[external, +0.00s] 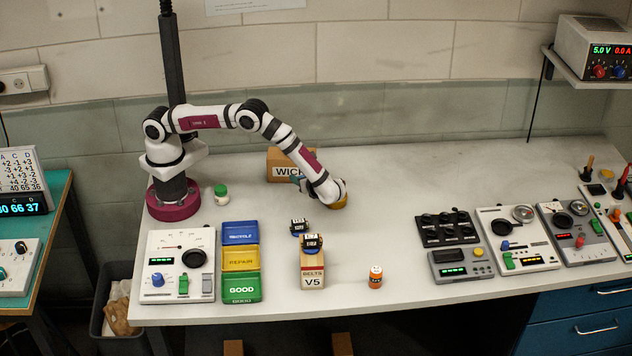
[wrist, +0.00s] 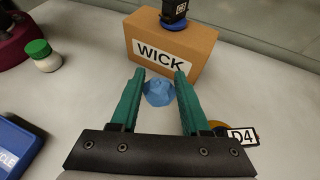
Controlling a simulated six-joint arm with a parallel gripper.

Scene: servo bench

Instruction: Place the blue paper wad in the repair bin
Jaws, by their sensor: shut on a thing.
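The blue paper wad (wrist: 158,93) is a crumpled, faceted lump between the fingertips of my gripper (wrist: 159,82) in the wrist view. My gripper has two green fingers and is shut on the wad, just in front of the WICK box. In the external view my gripper (external: 299,181) is low near that box, and I cannot make out the wad there. The repair bin (external: 240,258) is the yellow one marked REPAIR, between a blue bin (external: 240,232) and a green GOOD bin (external: 241,287), left of the bench's middle.
The cardboard WICK box (wrist: 172,47) carries a dark part with a blue base (wrist: 174,14). A D4-labelled part (wrist: 242,136) lies right of my fingers.

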